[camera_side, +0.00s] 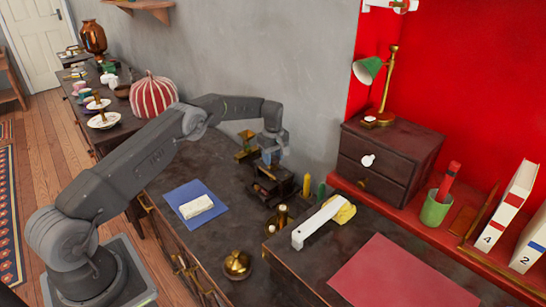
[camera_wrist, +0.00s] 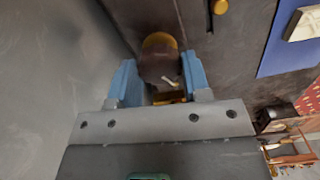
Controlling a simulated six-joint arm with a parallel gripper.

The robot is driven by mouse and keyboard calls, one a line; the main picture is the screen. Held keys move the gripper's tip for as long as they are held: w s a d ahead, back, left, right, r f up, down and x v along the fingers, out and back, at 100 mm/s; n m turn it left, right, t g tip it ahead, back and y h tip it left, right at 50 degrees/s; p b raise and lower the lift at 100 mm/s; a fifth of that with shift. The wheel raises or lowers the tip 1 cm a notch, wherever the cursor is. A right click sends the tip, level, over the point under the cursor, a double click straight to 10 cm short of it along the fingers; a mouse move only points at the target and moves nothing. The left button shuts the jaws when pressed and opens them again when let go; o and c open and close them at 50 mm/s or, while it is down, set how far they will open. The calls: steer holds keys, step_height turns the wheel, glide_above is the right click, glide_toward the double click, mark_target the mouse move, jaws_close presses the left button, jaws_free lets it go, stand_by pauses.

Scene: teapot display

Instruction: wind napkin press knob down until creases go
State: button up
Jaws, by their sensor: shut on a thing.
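The napkin press (camera_side: 270,188) is a small dark wooden frame with brass parts, standing on the dark counter near the wall in the side view. My gripper (camera_side: 270,155) points down over its top. In the wrist view, the blue fingers of my gripper (camera_wrist: 158,66) are on either side of a dark round knob (camera_wrist: 160,68) with a brass-coloured rim, and they are shut on it. In the side view the fingers and the arm's end hide the knob. The napkin and any creases inside the press cannot be made out.
A blue cloth (camera_side: 182,213) with a white block (camera_side: 197,206) lies left of the press. A brass grinder-like piece (camera_side: 247,141) stands behind it. Green and yellow candle-like items (camera_side: 306,186) and brass pieces (camera_side: 281,216) stand close on the right.

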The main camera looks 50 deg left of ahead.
mark_target(273, 158)
steer(key=m, duration=1.2)
steer(key=shift+w, duration=0.1)
stand_by(0.4)
steer(key=o, duration=0.9)
step_height(273, 158, up, 14)
steer(key=shift+f, duration=0.1)
stand_by(0.4)
